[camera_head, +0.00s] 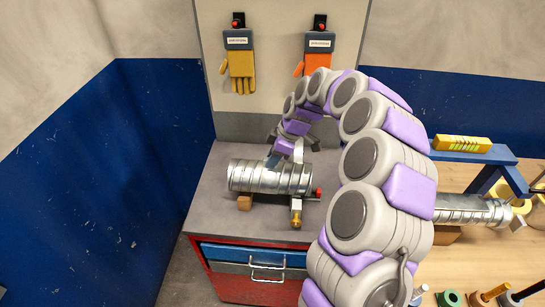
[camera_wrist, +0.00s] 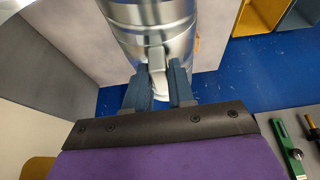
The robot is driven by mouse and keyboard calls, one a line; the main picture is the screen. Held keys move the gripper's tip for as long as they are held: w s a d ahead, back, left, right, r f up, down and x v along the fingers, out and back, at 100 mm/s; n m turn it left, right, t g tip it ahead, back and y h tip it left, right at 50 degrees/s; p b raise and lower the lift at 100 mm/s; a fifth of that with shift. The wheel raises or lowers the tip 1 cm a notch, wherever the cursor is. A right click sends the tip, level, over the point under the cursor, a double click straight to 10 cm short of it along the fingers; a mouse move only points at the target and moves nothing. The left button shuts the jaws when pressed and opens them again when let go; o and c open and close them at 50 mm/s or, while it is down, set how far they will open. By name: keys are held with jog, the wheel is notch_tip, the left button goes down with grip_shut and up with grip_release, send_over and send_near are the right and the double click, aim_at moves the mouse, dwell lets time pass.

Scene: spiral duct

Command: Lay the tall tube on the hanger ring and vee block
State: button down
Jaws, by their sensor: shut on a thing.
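A silver spiral tube (camera_head: 270,177) lies roughly level above the grey cabinet top, its left part over a small wooden block (camera_head: 245,202). My gripper (camera_head: 273,161) is at its upper side, and in the wrist view the two blue fingers (camera_wrist: 158,85) are shut on a narrow pale metal part of the tube (camera_wrist: 150,22). A second silver tube (camera_head: 465,209) lies on the wooden bench at right, partly behind my arm, with a yellow ring (camera_head: 519,207) at its right end and a wooden block (camera_head: 447,235) below it. I cannot tell which tube is the tall one.
The grey cabinet top (camera_head: 210,215) has a brass-coloured fitting (camera_head: 296,213) and a red part (camera_head: 318,193) near the tube's right end. A blue frame (camera_head: 478,156) with a yellow level (camera_head: 462,143) stands on the bench. Gloves (camera_head: 241,70) hang on the back board.

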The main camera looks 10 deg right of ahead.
jog(key=shift+f+b, duration=0.3)
jog(key=shift+f, duration=0.45)
jog(key=c, duration=0.9)
grip_release()
jog(key=shift+r, duration=0.1)
jog(key=p+v, duration=0.2)
jog(key=v, duration=1.5)
jog(key=shift+r+p, duration=0.1)
jog(key=shift+p, duration=0.2)
